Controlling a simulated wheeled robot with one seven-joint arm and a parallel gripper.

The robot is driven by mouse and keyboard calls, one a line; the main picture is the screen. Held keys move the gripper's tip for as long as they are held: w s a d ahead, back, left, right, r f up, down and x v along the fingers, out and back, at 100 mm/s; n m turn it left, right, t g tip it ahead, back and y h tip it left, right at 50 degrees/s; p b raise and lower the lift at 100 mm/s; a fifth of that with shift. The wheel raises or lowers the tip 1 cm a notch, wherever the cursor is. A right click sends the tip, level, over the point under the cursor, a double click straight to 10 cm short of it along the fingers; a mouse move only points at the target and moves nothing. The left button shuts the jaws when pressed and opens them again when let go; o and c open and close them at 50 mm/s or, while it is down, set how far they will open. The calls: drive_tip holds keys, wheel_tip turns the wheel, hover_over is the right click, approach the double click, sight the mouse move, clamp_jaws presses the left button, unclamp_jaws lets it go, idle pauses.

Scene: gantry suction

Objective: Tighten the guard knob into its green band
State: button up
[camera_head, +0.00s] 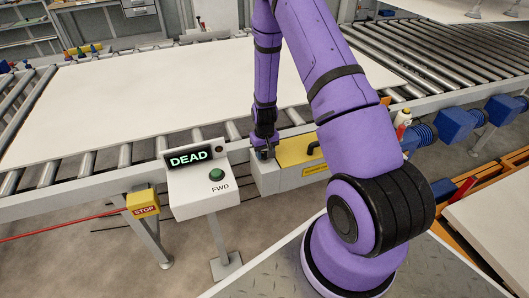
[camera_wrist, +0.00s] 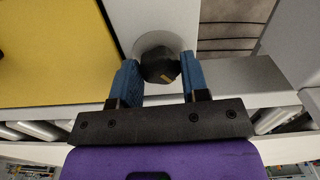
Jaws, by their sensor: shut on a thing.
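The guard knob (camera_wrist: 158,66) is dark and faceted, with a small yellow-orange mark on its face. It sits on a pale grey surface in the wrist view. My gripper (camera_wrist: 160,74) has its two blue fingers shut on the knob, one on each side. In the head view, my gripper (camera_head: 264,152) is at the left end of a grey box with a yellow cover (camera_head: 298,150), beside the conveyor. The knob is too small and covered to make out there. I cannot see the green band in either view.
A control stand (camera_head: 199,184) reading DEAD, with a green FWD button, stands just left of my gripper. A yellow STOP box (camera_head: 143,202) is further left. A large white sheet (camera_head: 150,95) lies on the rollers behind. Blue motors (camera_head: 455,124) line the conveyor at right.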

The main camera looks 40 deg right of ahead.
sight(264, 153)
drive_tip(key=o, duration=0.9)
wheel_tip(264, 153, up, 11)
drive_tip(key=shift+f, duration=0.1)
idle(0.6)
